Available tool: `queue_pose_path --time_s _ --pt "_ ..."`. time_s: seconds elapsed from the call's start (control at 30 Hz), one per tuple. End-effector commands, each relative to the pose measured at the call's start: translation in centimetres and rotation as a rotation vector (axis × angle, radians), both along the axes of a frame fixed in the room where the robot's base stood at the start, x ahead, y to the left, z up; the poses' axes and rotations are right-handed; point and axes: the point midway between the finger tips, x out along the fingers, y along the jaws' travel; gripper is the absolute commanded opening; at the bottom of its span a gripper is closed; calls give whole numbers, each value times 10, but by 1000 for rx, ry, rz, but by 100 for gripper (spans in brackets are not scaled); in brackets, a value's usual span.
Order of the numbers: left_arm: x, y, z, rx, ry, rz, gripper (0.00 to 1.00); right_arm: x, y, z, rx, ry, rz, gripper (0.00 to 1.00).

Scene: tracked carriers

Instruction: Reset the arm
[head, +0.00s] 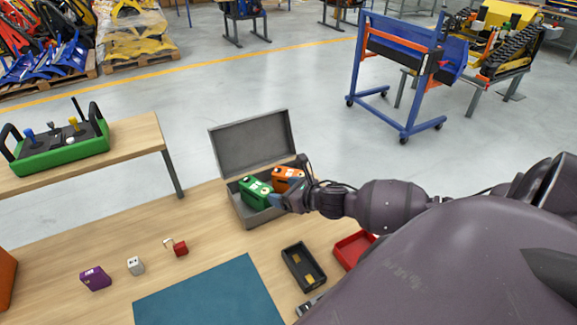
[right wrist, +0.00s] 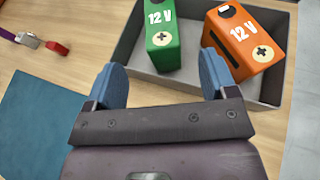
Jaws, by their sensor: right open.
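My right gripper (head: 280,199) is at the front right of an open grey box (head: 243,213) on the wooden table. Its blue fingers are apart and hold nothing in the right wrist view (right wrist: 161,62). A green 12 V battery (head: 255,192) stands in the box, and it shows just beyond the gap between the fingers in the wrist view (right wrist: 161,38). An orange 12 V battery (head: 287,176) stands to its right, partly hidden by my gripper in the head view. My left gripper is not in view.
The grey lid (head: 250,143) stands open behind the box. A black tray (head: 303,268), red tray (head: 352,250), teal mat (head: 208,295), red block (head: 180,248), white block (head: 135,266) and purple block (head: 95,279) lie on the table. A green controller (head: 62,142) rests on another table.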

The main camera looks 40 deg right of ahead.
Motion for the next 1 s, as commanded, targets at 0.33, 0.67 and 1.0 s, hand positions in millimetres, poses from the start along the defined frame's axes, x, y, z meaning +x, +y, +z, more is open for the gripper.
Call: queue_pose_path --time_s 0.33,0.67,1.0 --pt "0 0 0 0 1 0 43 -13 -2 6 1 0 0 79" --pt "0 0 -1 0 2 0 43 -13 -2 6 0 -1 0 79" --pt "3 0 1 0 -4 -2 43 -13 -2 6 0 0 0 79"
